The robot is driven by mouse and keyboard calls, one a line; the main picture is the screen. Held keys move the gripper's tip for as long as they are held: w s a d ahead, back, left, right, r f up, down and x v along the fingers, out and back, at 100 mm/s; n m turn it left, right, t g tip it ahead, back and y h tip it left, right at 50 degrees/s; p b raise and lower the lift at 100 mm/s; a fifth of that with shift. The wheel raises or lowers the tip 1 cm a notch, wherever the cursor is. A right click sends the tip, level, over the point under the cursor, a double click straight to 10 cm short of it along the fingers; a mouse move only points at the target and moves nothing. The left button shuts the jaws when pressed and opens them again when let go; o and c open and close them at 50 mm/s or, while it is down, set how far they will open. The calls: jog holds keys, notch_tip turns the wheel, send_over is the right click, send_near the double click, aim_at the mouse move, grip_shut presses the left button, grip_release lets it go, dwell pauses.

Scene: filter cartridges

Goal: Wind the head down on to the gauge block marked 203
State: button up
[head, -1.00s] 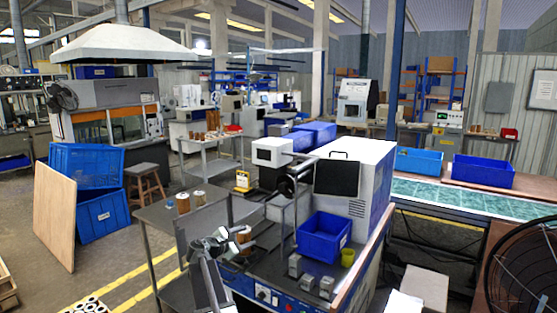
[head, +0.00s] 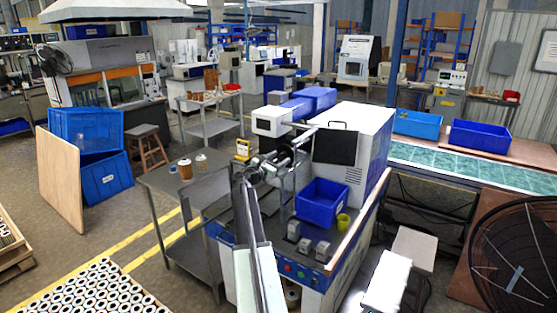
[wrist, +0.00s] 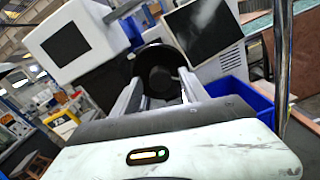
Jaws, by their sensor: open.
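A black round handwheel (wrist: 160,60) shows between my gripper's fingers in the wrist view. I cannot tell whether the fingers touch it. My gripper (wrist: 160,80) is open. In the head view my gripper (head: 268,172) is at the column of the bench machine and partly covers the wheel. Three small grey blocks, one at the back (head: 293,230), one in the middle (head: 305,245) and one at the right (head: 322,250), stand on the machine's front deck. Their markings are too small to read, so I cannot tell which is 203.
A blue bin (head: 321,207) and a yellow-green cup (head: 343,221) stand right of the column. A white box-shaped housing (wrist: 75,40) and a dark screen (wrist: 202,28) are close to the wheel.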

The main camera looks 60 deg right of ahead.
jog(key=shift+d, duration=0.35)
grip_shut()
jog(key=shift+a, duration=0.15)
